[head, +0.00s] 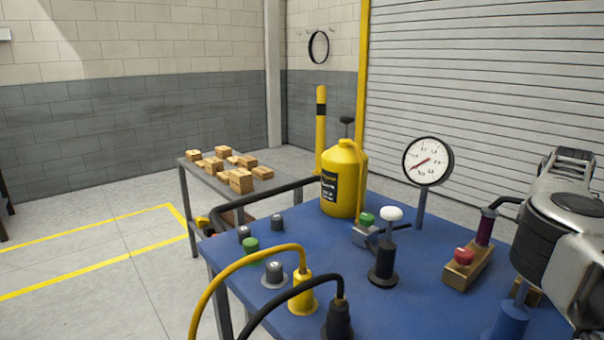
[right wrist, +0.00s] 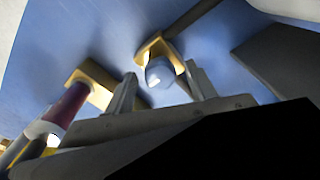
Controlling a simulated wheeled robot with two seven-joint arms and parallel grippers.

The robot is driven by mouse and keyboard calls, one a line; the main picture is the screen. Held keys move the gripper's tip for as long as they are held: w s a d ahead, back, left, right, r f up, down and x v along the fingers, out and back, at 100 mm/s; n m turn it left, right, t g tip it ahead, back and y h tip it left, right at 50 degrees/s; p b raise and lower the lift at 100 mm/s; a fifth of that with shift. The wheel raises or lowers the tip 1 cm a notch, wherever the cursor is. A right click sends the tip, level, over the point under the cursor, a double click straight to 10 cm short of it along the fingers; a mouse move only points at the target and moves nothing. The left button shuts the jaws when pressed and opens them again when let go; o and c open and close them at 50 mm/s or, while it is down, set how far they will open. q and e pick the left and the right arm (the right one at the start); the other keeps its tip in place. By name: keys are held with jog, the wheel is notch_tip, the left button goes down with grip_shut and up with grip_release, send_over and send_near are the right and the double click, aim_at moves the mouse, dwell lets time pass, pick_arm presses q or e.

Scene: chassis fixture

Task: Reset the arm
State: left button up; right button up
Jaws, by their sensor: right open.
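My right arm (head: 565,235) comes in at the right edge of the head view, over the right side of the blue table (head: 390,310). Its fingertips are hidden there. In the right wrist view my right gripper (right wrist: 160,92) is open, its two fingers apart. A blue rounded part on a yellow base (right wrist: 158,68) shows between and beyond the fingers. I cannot tell whether the fingers touch it. A blue cylinder (head: 506,322) stands below the arm in the head view. My left gripper is not in view.
A wooden block with a red button and dark red cylinder (head: 462,274) stands left of my right arm. A white-topped plunger (head: 383,262), a gauge (head: 428,162), a yellow bottle (head: 344,180) and cabled plugs (head: 303,293) crowd the table. A side table (head: 198,180) holds small boxes.

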notch_tip(320, 180, up, 16)
jog(key=p, duration=0.1)
notch_tip(320, 180, down, 16)
jog(key=shift+f+b, duration=0.1)
jog(key=shift+b, duration=0.35)
jog(key=n, duration=0.4)
jog(key=shift+n, duration=0.4)
jog(key=n, duration=0.3)
jog(key=shift+n+b, duration=0.4)
jog(key=n, duration=0.5)
jog(key=shift+b, duration=0.35)
jog(key=n, duration=0.4)
jog(key=shift+b, duration=0.3)
